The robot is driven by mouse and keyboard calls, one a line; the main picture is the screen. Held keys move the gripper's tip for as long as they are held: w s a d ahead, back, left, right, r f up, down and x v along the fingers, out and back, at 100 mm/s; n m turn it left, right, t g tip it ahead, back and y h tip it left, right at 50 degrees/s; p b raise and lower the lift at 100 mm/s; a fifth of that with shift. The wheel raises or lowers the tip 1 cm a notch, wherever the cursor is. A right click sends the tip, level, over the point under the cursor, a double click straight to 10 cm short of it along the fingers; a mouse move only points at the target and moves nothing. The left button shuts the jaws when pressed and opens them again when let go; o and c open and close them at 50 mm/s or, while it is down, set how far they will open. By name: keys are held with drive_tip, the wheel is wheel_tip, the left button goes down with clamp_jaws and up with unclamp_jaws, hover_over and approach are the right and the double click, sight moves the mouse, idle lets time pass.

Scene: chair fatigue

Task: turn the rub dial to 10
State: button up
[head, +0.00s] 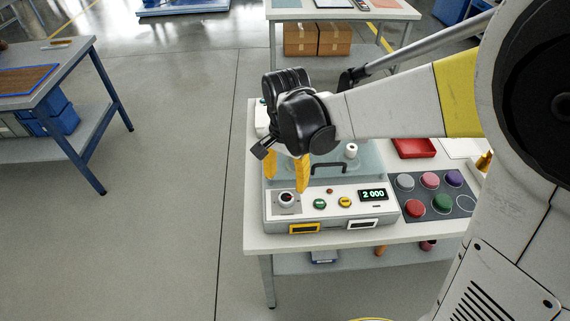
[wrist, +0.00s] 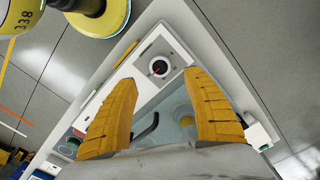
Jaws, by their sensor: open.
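The rub dial (head: 286,199) is a small round knob on a grey plate at the left end of the machine's white front panel (head: 330,211). In the wrist view the dial (wrist: 159,67) shows a dark face with a red pointer mark, beyond and between the fingertips. The scale numbers are too small to read. My gripper (head: 287,184) has yellow fingers pointing down just above and behind the dial. In the wrist view my gripper (wrist: 158,78) is open and empty, with the fingers spread and apart from the dial.
A black handle (head: 329,167) stands behind the panel. A grey mat (head: 401,185) with several coloured discs lies to the right.

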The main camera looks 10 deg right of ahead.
sight(286, 197)
wheel_tip(286, 197, down, 8)
drive_tip(key=shift+f+b, duration=0.15)
drive_tip(key=shift+b, duration=1.1)
drive_tip(key=c, duration=1.2)
